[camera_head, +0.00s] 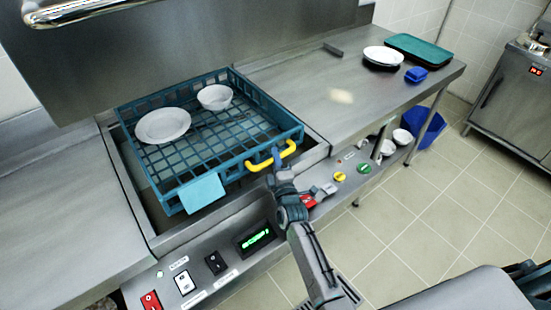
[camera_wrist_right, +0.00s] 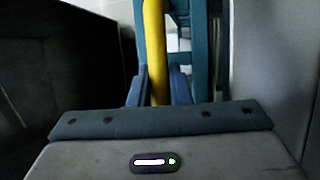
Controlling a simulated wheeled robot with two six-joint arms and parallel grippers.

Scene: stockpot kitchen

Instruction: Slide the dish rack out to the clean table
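The teal dish rack (camera_head: 262,116) sits in the sunken steel bay under the raised hood in the head view. It holds a white plate (camera_head: 163,126) and a white bowl (camera_head: 215,97). My left gripper is not in view.
White plates (camera_head: 383,55), a teal tray (camera_head: 422,49) and a small blue item (camera_head: 416,74) occupy the clean table's far end. A dark bar (camera_head: 333,49) lies at its back. Its near middle is clear. A control panel (camera_head: 212,262) runs along the front.

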